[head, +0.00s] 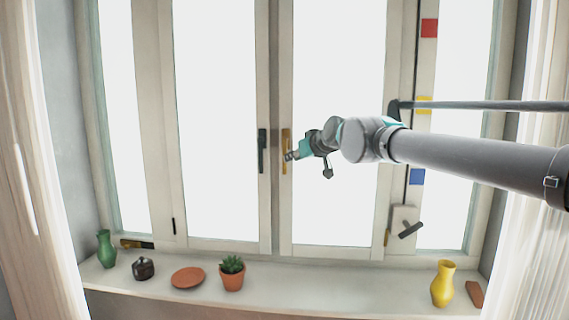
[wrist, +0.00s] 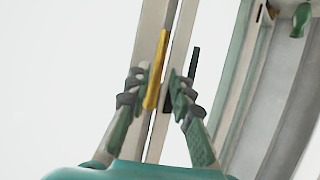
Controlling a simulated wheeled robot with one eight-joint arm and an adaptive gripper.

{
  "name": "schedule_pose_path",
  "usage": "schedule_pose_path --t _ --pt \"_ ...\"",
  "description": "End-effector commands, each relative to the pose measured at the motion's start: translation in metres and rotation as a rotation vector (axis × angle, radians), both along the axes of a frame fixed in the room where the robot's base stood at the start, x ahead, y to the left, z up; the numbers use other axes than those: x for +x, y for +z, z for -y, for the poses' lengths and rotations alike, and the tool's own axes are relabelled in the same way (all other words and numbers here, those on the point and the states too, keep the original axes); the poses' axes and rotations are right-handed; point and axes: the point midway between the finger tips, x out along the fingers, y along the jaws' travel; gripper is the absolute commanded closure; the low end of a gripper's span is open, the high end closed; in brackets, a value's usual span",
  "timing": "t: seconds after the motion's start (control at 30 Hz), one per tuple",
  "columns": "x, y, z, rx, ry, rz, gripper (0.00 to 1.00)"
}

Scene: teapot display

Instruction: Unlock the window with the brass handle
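The brass handle (head: 285,136) stands upright on the left stile of the right middle window sash. My gripper (head: 291,156) is right at it, at about the handle's mid-height. In the wrist view the brass handle (wrist: 161,52) runs between the two fingertips of my gripper (wrist: 160,85), which are apart. The left fingertip looks very close to the handle; I cannot tell whether it touches. A gap shows on the right side. My gripper hides part of the handle in the head view.
A dark handle (head: 262,152) is on the neighbouring sash, just left. On the sill (head: 330,296) stand a green vase (head: 106,249), a dark pot (head: 143,268), a terracotta saucer (head: 188,278), a potted plant (head: 232,275) and a yellow vase (head: 443,284). A horizontal bar (head: 480,105) crosses at right.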

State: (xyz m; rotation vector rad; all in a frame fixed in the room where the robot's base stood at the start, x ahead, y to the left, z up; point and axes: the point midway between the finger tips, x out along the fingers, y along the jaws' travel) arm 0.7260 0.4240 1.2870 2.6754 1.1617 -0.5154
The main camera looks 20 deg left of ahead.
Motion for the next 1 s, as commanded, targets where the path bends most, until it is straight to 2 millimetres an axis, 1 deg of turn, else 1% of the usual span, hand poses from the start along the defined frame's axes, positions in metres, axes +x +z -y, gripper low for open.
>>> schedule_pose_path --t 0.03,0.2,0.4,0.6,0.87,1.0 --pt "0.007 -0.004 -0.007 0.000 0.001 0.000 0.78" --pt "0.025 -0.015 -0.027 0.000 0.001 0.000 0.78" --pt "0.041 -0.025 -0.043 0.000 0.000 0.000 0.78" --pt "0.047 -0.029 -0.049 0.000 0.000 0.000 0.78" --pt "0.047 -0.029 -0.050 -0.001 0.000 -0.001 0.78" --pt "0.047 -0.029 -0.050 -0.001 0.000 -0.001 0.95"
